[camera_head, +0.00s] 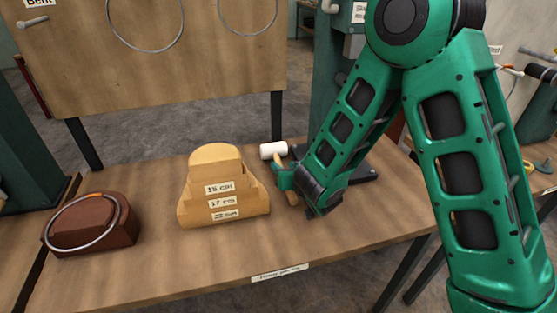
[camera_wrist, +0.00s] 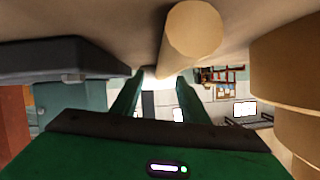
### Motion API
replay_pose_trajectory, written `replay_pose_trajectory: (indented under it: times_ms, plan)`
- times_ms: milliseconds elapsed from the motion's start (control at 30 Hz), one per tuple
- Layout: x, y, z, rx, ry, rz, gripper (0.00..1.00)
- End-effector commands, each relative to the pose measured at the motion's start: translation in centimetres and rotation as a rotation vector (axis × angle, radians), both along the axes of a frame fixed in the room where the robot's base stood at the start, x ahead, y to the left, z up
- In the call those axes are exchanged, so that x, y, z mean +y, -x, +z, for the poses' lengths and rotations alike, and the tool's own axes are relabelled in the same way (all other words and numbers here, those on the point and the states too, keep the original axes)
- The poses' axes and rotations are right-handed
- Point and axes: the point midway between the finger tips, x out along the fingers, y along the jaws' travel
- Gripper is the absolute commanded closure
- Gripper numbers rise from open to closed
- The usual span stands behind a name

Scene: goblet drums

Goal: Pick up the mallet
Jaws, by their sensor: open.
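The mallet lies on the workbench, its white head (camera_head: 273,150) pointing left and away from my arm in the head view. Part of its pale wooden handle (camera_head: 279,164) shows, and my gripper hides the rest. In the wrist view the round handle (camera_wrist: 193,32) is large and close, running away between my fingers; the head is hard to make out. My gripper (camera_head: 284,178) is low over the bench at the handle, and its two fingers (camera_wrist: 157,82) are apart. I cannot tell whether they touch the handle.
A stepped wooden block (camera_head: 222,190) with size labels stands left of my gripper, also at the right of the wrist view (camera_wrist: 290,85). A dark base plate (camera_wrist: 65,60) lies on the other side. A brown block with a ring (camera_head: 95,228) sits farther left. The bench front (camera_head: 190,275) is clear.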

Motion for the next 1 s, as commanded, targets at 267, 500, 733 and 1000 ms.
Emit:
replay_pose_trajectory:
  times_ms: [267, 500, 733, 1000]
  plan:
    - [1.3, -3.0, -1.1, 0.0, 0.0, -0.002, 0.59]
    - [1.4, -3.3, -1.2, 0.001, 0.0, -0.001, 0.59]
    - [1.4, -3.3, -1.2, 0.001, 0.0, -0.001, 1.0]
    - [1.4, -3.3, -1.1, -0.001, 0.0, -0.001, 1.0]
